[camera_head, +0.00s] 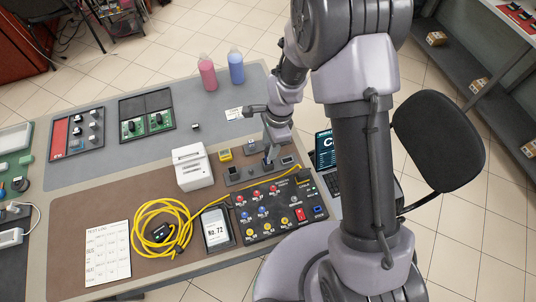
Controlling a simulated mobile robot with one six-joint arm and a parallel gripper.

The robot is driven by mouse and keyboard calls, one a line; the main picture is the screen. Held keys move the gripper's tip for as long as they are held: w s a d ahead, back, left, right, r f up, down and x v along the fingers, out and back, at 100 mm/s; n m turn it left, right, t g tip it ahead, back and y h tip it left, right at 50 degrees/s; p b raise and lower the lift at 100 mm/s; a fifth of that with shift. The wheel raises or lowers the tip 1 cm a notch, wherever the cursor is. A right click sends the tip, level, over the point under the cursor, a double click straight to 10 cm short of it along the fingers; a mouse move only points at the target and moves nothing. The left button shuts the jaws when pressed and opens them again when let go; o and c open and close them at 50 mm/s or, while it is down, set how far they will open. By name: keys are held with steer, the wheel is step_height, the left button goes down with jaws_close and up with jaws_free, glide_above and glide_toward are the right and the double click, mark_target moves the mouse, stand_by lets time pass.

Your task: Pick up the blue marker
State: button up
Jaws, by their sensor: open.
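My gripper (267,152) points down over a small grey holder (240,175) near the back edge of the brown mat. The gripper is open, and its fingers are small and partly hidden by the wrist. A dark bluish upright bit (267,161) shows at the fingertips; I cannot tell whether it is the blue marker or part of a finger. No other blue marker can be made out.
A black panel (240,229) with coloured knobs, a yellow cable coil (140,228), a white box (191,167) and a phone-like device (216,229) surround the holder. Pink (207,74) and blue (236,67) bottles stand at the back. A laptop (326,150) is at right.

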mark_target(265, 162)
steer(key=f, duration=0.2)
steer(key=f+b, duration=0.1)
steer(key=f, duration=0.1)
steer(key=a+f+b, duration=0.1)
steer(key=f, duration=0.2)
steer(key=shift+s+f, duration=0.1)
jaws_close()
